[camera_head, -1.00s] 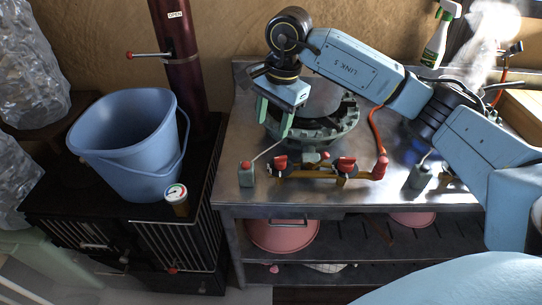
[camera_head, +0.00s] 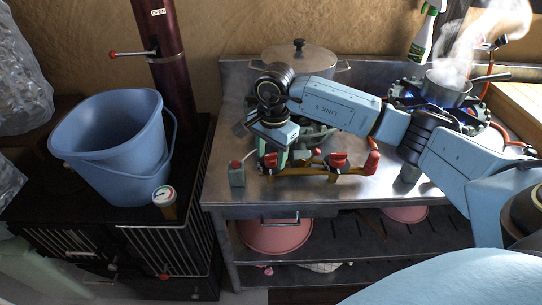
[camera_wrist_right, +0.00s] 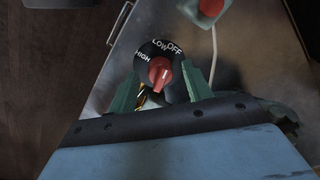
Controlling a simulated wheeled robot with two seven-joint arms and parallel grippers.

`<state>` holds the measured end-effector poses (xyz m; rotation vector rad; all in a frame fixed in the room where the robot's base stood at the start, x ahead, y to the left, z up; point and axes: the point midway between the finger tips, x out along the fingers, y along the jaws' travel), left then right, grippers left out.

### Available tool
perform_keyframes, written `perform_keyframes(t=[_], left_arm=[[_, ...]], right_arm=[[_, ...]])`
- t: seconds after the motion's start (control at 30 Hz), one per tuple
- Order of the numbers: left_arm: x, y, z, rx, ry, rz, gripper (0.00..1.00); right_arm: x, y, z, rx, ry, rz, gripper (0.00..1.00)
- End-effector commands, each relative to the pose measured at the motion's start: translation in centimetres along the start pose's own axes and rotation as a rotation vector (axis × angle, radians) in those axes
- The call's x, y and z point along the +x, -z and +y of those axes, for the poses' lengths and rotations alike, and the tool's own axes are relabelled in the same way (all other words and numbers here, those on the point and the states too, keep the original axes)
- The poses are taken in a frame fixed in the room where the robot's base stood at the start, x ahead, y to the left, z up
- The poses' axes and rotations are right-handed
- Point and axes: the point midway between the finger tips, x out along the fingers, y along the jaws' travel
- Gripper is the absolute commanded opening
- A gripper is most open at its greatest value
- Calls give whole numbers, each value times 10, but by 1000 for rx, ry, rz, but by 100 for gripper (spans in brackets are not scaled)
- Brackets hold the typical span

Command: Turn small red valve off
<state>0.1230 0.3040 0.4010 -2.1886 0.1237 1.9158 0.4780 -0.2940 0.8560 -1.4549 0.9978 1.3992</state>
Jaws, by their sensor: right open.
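A small red valve knob (camera_head: 270,160) sits at the left of the brass gas pipe on the stove's front. In the right wrist view the knob (camera_wrist_right: 160,72) stands on a black dial (camera_wrist_right: 150,52) marked HIGH, LOW and OFF. I cannot tell which mark it is set to. My right gripper (camera_head: 276,150) is lowered at this knob from above. In the wrist view its green fingers are apart, one on each side of the knob; I cannot tell whether they touch it. A second red knob (camera_head: 337,160) is further right on the pipe. My left gripper is not in view.
A green box with a red button (camera_head: 237,174) stands just left of the knob. A lidded pot (camera_head: 300,62) is behind my gripper. A steaming pot (camera_head: 447,88) stands over a blue flame at right. A blue bucket (camera_head: 110,140) and gauge (camera_head: 164,196) are at left.

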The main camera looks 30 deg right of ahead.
Motion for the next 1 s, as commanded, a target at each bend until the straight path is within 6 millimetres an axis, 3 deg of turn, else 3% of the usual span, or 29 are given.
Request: perform_keyframes(t=[0.37,0.7,1.0], left_arm=[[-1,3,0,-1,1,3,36],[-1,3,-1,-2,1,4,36],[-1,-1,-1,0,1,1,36]], right_arm=[[5,0,0,0,-1,0,49],[5,0,0,1,-1,0,5],[4,0,0,151,0,9,5]])
